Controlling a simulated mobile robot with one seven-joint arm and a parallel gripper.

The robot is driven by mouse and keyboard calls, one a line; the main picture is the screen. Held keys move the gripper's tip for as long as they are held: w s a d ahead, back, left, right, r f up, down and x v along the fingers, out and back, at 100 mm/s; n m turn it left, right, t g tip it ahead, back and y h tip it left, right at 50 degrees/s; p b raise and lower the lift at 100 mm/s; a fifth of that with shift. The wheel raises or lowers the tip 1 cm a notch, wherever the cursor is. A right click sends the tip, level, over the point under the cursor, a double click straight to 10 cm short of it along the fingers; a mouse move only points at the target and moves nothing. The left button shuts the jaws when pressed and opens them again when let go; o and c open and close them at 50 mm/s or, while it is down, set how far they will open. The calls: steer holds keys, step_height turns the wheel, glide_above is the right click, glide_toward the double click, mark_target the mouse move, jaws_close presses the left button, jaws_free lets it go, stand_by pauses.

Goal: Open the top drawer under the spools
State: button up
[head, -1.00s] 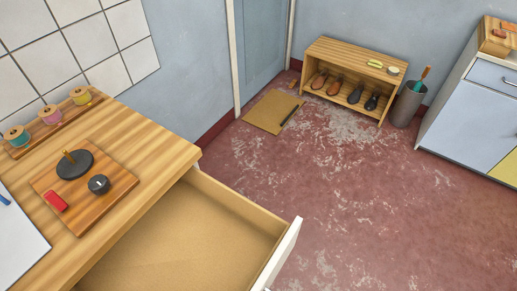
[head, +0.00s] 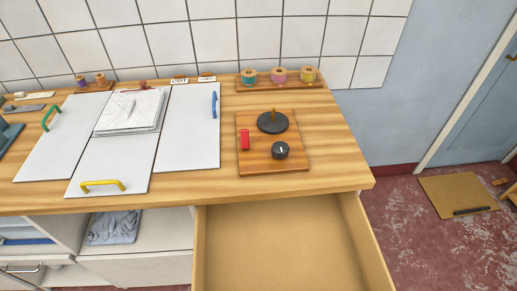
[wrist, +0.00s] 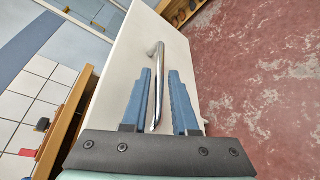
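The top drawer (head: 281,245) stands pulled well out from under the wooden counter, below the teal, pink and yellow spools (head: 279,76). Its inside looks empty, and its front is below the picture in the head view. In the wrist view the white drawer front (wrist: 121,72) carries a chrome bar handle (wrist: 158,85). My gripper (wrist: 160,82) has its two blue fingers apart, one on each side of the handle, with gaps showing. My gripper is not in the head view.
The wooden counter (head: 335,145) carries a board (head: 259,163) with a dark disc, a knob and a red block. White panels (head: 190,137) with coloured handles lie to its left. An open shelf (head: 150,232) is left of the drawer. The red floor (head: 420,245) at right is mostly clear.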

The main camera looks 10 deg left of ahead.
steer(key=b+v, duration=0.1)
steer(key=v, duration=0.9)
